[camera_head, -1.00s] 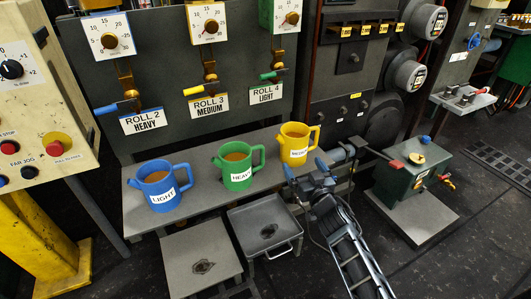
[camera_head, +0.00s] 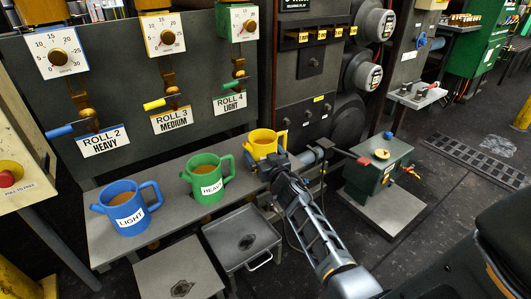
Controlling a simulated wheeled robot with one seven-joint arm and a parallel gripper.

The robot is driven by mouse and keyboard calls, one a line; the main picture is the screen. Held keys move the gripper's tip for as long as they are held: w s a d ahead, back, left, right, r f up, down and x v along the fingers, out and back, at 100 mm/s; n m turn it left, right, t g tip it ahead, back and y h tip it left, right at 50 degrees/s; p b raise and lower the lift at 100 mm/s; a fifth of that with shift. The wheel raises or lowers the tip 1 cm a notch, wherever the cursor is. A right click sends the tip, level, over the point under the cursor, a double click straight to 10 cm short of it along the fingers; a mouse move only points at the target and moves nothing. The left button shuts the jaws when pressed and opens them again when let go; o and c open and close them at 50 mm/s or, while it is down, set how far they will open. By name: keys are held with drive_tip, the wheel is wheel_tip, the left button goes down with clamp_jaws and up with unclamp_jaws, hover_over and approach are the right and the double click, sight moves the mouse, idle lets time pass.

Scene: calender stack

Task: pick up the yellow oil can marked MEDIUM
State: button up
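The yellow oil can (camera_head: 262,138) stands upright at the right end of the grey shelf (camera_head: 107,220), with brown oil showing at its open top. Its label and lower front are mostly covered by my gripper (camera_head: 276,163). My gripper is at the can's front right, low on its body. I cannot tell whether it touches the can, and its fingers are too small and covered to show open or shut. The green can marked HEAVY (camera_head: 207,173) stands in the middle, and the blue can marked LIGHT (camera_head: 124,214) at the left.
Behind the shelf is a panel (camera_head: 120,110) with dials and coloured levers. A small metal table (camera_head: 240,236) and a grey plate (camera_head: 170,272) stand in front. A green box (camera_head: 375,175) with a red handle stands to the right, close to my arm.

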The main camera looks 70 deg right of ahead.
sight(275, 141)
drive_tip(key=shift+r, duration=0.1)
drive_tip(key=c, duration=1.1)
drive_tip(key=shift+c, duration=0.2)
drive_tip(key=shift+r, duration=0.2)
wheel_tip(275, 141, up, 4)
drive_tip(key=p, duration=0.4)
drive_tip(key=s+d+r+p, duration=0.1)
drive_tip(key=s+p, duration=0.1)
drive_tip(key=p, duration=0.1)
drive_tip(key=shift+d+r+p, duration=0.3)
drive_tip(key=shift+d+r, duration=0.05)
drive_tip(key=s+d+r+p, duration=0.5)
drive_tip(key=s+p, duration=0.1)
drive_tip(key=s, duration=0.1)
drive_tip(key=shift+d, duration=0.25)
